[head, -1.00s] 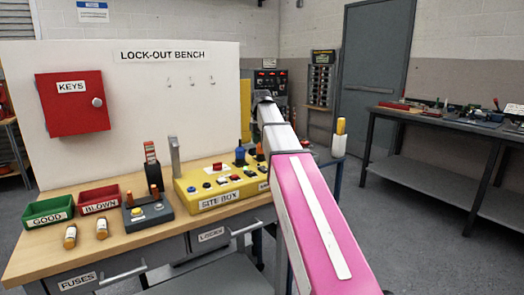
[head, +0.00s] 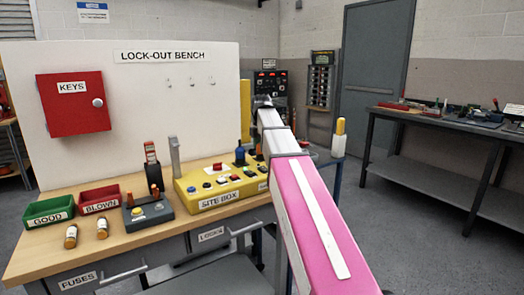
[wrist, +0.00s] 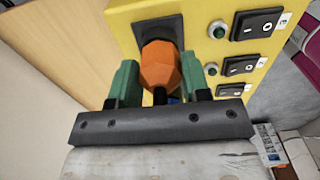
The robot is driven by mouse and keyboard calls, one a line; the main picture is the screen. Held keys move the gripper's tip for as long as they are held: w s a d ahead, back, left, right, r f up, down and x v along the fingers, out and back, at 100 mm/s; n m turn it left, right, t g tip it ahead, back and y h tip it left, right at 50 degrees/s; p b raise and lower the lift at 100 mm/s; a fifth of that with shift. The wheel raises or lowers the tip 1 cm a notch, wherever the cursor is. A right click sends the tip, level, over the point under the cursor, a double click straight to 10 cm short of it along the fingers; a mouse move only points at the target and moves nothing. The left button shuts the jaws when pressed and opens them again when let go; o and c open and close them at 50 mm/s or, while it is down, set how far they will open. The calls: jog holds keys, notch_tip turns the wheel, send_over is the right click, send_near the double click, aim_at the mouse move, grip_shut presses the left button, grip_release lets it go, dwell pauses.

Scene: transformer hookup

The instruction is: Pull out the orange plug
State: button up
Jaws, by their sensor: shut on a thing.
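The orange plug (wrist: 160,66) is in the middle of the wrist view, in front of a dark socket plate (wrist: 150,30) on the yellow site box (wrist: 118,14). My gripper (wrist: 158,82) has its green fingers on both sides of the plug and is shut on it. The plug overlaps the socket plate; I cannot tell how deep it sits. A dark stub shows below the plug, between the fingers. In the head view the site box (head: 222,202) stands on the bench, and my arm hides its right end and my gripper.
Beside the socket on the box are black rocker switches (wrist: 257,24) and green lamps (wrist: 218,29). In the head view a blue-handled part (head: 240,153) stands at the box's back. The bench (head: 150,241) also carries red and green bins. Open floor lies to the right.

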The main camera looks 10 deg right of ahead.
jog(key=shift+s, duration=0.2)
dwell(0.6)
jog(key=shift+w+r, duration=0.15)
jog(key=shift+r, duration=0.75)
jog(key=shift+w+r, duration=0.1)
jog(key=shift+r, duration=0.4)
jog(key=shift+r, duration=2.45)
